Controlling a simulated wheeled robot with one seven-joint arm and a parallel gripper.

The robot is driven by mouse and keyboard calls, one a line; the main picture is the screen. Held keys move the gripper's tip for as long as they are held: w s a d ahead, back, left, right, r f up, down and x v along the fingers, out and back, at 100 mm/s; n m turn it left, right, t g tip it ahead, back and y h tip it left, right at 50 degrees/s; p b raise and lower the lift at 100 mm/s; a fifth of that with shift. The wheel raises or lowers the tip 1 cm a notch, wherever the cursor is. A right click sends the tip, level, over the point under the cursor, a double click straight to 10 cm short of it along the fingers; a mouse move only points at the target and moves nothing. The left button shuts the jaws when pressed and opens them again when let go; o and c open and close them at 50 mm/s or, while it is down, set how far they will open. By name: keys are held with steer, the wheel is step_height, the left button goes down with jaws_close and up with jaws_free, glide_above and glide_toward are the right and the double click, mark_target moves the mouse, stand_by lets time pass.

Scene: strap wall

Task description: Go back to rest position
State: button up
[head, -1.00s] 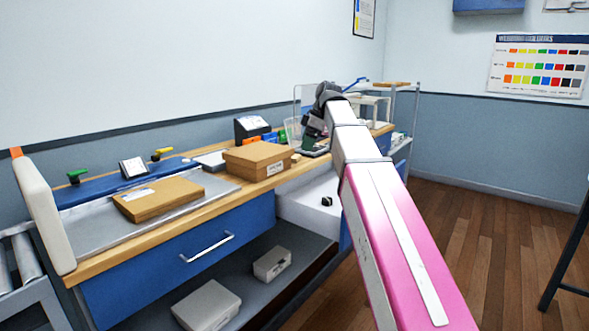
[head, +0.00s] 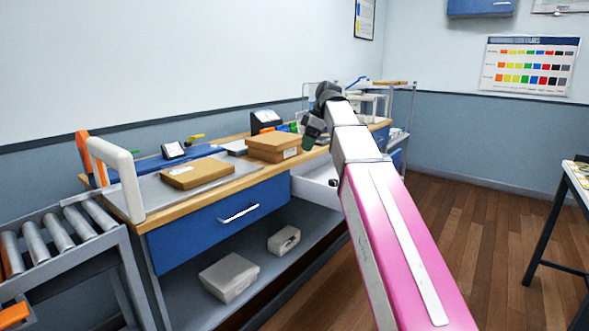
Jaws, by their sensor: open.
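My arm (head: 385,215), pink and white, stretches forward from the lower right of the head view. My gripper (head: 311,131) is at its far end, a small dark shape hanging down beside the wrist, in front of the far part of the workbench (head: 132,224). It is open, though its fingers are small and partly hidden. I see nothing held in it. An open white drawer (head: 313,187) is below it to the front, partly covered by my arm.
Two cardboard boxes (head: 197,173) (head: 274,146) lie on the bench. A roller conveyor (head: 75,245) stands close at the left. A dark-legged table (head: 553,235) is at the right edge. Two pale boxes (head: 229,278) (head: 284,240) sit on the lower shelf. Wooden floor (head: 465,225) is clear to the right.

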steer(key=s+d+f+m+h, duration=0.1)
steer(key=s+d+f+m, duration=0.25)
steer(key=f, duration=0.85)
steer(key=s+d+f+m+h, duration=0.1)
steer(key=s+d+f+m, duration=0.3)
steer(key=f, duration=0.9)
steer(key=s+d+f+m+h, duration=0.1)
steer(key=s+d+f+m, duration=0.3)
steer(key=f, duration=0.8)
steer(key=s+d+f+m+h, duration=0.1)
steer(key=s+d+f+m, duration=0.2)
steer(key=s+f+m, duration=0.3)
step_height(320, 180, down, 5)
steer(key=shift+s+f+h, duration=0.1)
steer(key=shift+s+h, duration=0.2)
steer(key=shift+s, duration=0.3)
